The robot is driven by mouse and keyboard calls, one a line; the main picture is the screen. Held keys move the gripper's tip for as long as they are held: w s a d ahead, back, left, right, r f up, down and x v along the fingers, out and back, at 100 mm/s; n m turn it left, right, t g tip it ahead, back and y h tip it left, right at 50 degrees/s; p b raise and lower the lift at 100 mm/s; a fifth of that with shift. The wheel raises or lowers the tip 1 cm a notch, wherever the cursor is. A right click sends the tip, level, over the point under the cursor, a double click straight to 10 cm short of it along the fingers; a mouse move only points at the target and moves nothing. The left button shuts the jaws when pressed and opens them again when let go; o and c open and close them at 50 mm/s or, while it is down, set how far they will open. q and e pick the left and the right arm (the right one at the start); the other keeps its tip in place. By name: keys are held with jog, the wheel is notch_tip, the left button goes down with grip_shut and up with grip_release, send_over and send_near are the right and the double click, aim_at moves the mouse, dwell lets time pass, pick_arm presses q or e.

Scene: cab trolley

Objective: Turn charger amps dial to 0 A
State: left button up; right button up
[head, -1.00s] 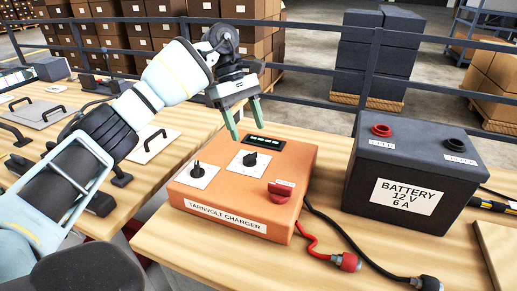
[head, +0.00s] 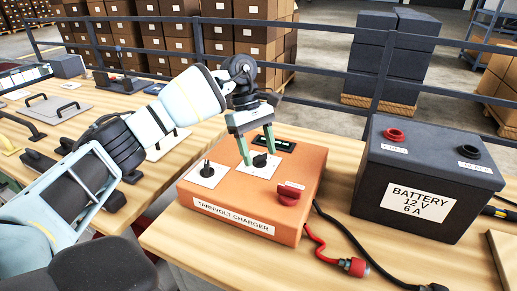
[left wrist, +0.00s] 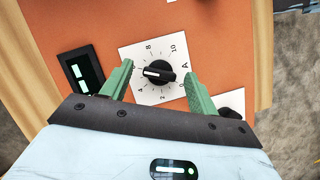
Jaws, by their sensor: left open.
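The orange charger (head: 235,195) sits on the wooden bench. Its amps dial (head: 260,160) is a black knob on a white plate, beside the small display (head: 272,144). In the left wrist view the dial (left wrist: 158,73) has a scale marked A, with 8 and 10 readable. Its white line points left in the picture, toward the side between 4 and 6, as far as the small marks can be read. My left gripper (head: 257,158) points down over this dial, open, with one green finger on either side of the knob and apparently not touching it. My right gripper is out of view.
A second black dial (head: 207,170) and a red knob (head: 288,195) are on the charger top. The dark battery (head: 425,180) stands to the right. Red and black cables with clamps (head: 355,267) lie in front. A metal railing runs behind the bench.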

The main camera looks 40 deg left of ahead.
pick_arm(q)
jog(key=shift+f, duration=0.1)
jog(key=c, duration=1)
